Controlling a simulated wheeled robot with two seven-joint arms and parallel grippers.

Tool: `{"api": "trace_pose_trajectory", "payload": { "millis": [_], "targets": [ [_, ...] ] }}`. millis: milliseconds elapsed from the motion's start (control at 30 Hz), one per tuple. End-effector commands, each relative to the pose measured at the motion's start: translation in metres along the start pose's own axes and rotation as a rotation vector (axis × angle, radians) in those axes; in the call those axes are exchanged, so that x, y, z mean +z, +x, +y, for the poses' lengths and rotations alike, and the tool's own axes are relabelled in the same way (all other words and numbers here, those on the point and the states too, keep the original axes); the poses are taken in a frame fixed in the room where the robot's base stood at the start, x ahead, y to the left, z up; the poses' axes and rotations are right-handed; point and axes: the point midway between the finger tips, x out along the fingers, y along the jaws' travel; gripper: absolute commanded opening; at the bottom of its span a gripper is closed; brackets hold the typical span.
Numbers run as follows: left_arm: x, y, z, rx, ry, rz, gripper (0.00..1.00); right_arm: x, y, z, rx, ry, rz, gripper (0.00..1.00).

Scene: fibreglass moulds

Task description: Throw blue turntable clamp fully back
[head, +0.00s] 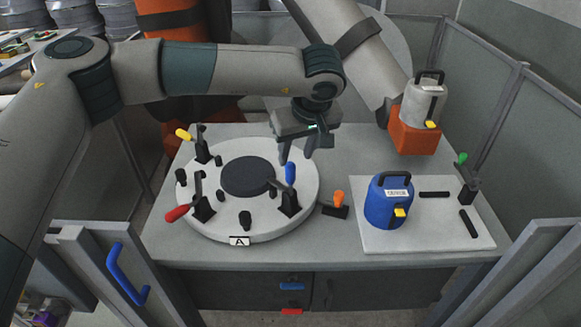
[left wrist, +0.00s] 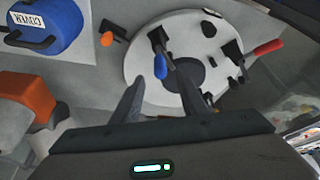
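The blue-handled clamp (head: 289,205) stands at the right front of the round white turntable (head: 300,212). Its blue handle (head: 290,173) points up in the head view. My left gripper (head: 296,156) is just above the handle, with its fingers pointing down and apart. In the left wrist view the blue handle (left wrist: 160,66) lies ahead of the gap between the open fingers of my left gripper (left wrist: 165,92). Nothing is between the fingers, and I cannot tell whether either finger touches the handle. My right gripper is not in view.
Red-handled (head: 177,213) and yellow-handled (head: 184,135) clamps stand at the turntable's left. An orange-handled clamp (head: 338,203) is right of it. A blue container (head: 385,205) stands on a white plate (head: 440,238). Grey fence panels flank the table.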

Motion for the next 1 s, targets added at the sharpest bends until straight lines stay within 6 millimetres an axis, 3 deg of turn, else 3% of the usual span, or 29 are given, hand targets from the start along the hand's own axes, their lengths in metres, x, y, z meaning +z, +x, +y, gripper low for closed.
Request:
{"api": "trace_pose_trajectory", "payload": {
  "millis": [67, 500, 700, 1000],
  "targets": [
    [-0.001, 0.013, -0.001, -0.003, -0.001, -0.003, 0.39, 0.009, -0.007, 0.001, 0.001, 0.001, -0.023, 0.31],
    [-0.001, 0.082, -0.001, -0.002, -0.002, -0.002, 0.39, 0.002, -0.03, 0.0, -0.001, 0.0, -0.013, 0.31],
    [-0.001, 0.094, 0.0, -0.001, -0.001, 0.001, 0.39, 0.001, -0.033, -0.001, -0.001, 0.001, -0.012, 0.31],
    [0.0, 0.096, 0.0, 0.0, -0.001, 0.0, 0.39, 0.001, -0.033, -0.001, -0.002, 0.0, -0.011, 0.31]
  ]
}}
